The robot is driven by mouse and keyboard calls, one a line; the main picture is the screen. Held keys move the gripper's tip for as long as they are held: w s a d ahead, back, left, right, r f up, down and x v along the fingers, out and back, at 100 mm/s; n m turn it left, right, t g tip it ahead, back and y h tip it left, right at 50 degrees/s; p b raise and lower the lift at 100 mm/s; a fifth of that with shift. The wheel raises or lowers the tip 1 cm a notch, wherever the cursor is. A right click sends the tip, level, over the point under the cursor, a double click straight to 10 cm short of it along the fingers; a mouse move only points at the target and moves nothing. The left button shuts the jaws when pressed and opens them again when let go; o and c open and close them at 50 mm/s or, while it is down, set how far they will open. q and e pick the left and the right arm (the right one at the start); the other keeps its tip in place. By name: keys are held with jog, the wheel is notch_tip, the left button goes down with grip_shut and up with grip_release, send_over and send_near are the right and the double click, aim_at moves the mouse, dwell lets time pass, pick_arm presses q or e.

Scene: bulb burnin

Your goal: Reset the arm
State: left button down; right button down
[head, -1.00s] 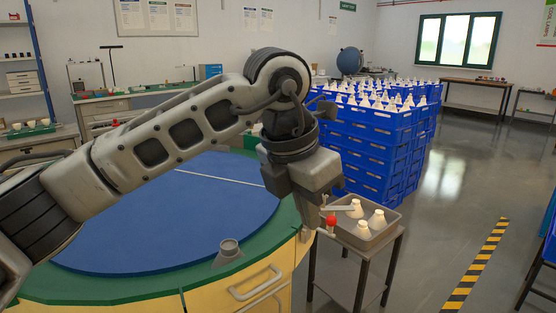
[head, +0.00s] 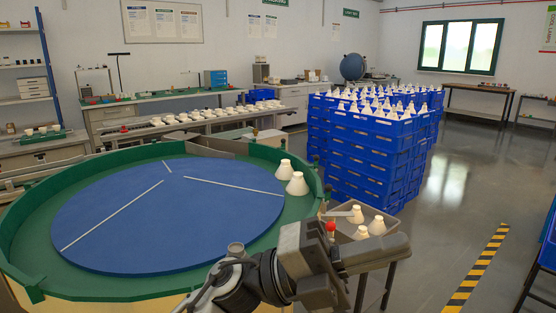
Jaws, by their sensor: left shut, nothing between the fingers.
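My left arm (head: 225,285) comes in at the bottom middle. Its gripper (head: 392,252) is shut and empty, pointing right in front of the grey tray's near side. A red knob (head: 331,226) shows just above the gripper, beside the grey tray (head: 393,218). Several white cone-shaped bulbs (head: 377,225) stand in the tray. The blue round table (head: 130,220) with pale dividing lines lies left of the gripper. Two white bulbs (head: 297,184) stand at its right edge. My right gripper is not in view.
A green rim (head: 60,185) surrounds the round table. Stacked blue crates (head: 370,160) topped with bulbs stand behind the tray. A bench line with white items (head: 190,118) runs behind the table.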

pick_arm(q)
jog(key=w+a+f+n+t+y+p, duration=0.1)
jog(key=w+a+f+n+t+y, duration=0.1)
jog(key=a+f+n+t+y, duration=0.45)
jog(key=w+a+f+n+t+y, duration=0.1)
jog(key=w+a+f+n+t, duration=0.2)
jog(key=n+t, duration=0.75)
jog(key=w+a+f+n+t+y+p, duration=0.15)
jog(key=a+f+n+t+y, duration=0.35)
jog(key=n, duration=0.7)
jog(key=s+a+f+n+g+y, duration=0.3)
jog(key=s+a+f+n+g, duration=0.1)
jog(key=f, duration=0.5)
jog(key=s+a+f+n+g+y, duration=0.3)
jog(key=s+a+f, duration=0.3)
jog(key=s+f, duration=0.3)
jog(key=shift+s+a+f+n+g+y+p, duration=0.25)
jog(key=shift+a+n+g+y+p, duration=0.15)
jog(key=shift+n, duration=0.1)
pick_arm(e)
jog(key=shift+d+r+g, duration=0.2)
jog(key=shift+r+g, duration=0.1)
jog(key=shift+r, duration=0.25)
pick_arm(q)
jog(key=shift+w, duration=0.1)
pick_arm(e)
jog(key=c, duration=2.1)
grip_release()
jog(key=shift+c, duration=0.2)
